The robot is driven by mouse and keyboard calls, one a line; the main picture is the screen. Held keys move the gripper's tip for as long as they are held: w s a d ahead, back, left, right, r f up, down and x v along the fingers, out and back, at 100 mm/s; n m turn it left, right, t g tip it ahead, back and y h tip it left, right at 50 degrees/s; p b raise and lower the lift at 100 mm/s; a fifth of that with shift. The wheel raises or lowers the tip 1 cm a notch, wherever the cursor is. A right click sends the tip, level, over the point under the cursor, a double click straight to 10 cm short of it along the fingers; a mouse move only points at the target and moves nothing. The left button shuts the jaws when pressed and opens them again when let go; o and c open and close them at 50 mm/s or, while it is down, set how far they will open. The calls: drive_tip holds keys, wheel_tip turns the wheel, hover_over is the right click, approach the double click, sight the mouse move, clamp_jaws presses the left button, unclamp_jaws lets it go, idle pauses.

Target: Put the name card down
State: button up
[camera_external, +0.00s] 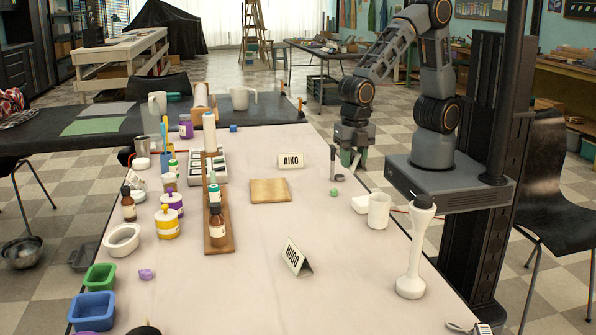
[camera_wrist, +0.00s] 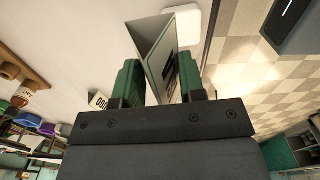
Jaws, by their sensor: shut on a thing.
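My gripper (camera_external: 350,158) hangs over the right edge of the white table in the external view. In the wrist view, its two green fingers (camera_wrist: 160,82) are shut on a folded white name card (camera_wrist: 158,45) with dark lettering on one face. The lettering on the held card is too foreshortened to read. Another name card, AIKO (camera_external: 291,161), stands at the table's far middle, left of my gripper. The HUGO name card (camera_external: 296,258) stands near the front middle.
A wooden board (camera_external: 270,191) lies mid-table. Bottles and a wooden rack (camera_external: 218,236) crowd the left. The table (camera_external: 335,230) is clear between HUGO and the mug.

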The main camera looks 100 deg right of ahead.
drive_tip(key=shift+s+d+r, duration=0.2)
drive_tip(key=shift+s, duration=0.3)
drive_tip(key=shift+s+d+r, duration=0.2)
drive_tip(key=shift+s, duration=0.25)
drive_tip(key=w+d+f+m+b, duration=0.1)
drive_tip(key=w+d+m+b, duration=0.25)
drive_tip(key=d, duration=0.35)
drive_tip(key=m+b, duration=0.2)
drive_tip(key=b, duration=0.1)
hover_over(279, 188)
drive_tip(key=s, duration=0.1)
wheel_tip(279, 188, down, 6)
drive_tip(key=shift+s+d+r, duration=0.1)
drive_tip(key=shift+d, duration=0.05)
drive_tip(key=shift+w+f, duration=0.5)
drive_tip(key=shift+f, duration=1.7)
drive_tip(key=shift+f+b, duration=0.1)
drive_tip(key=shift+b, duration=0.2)
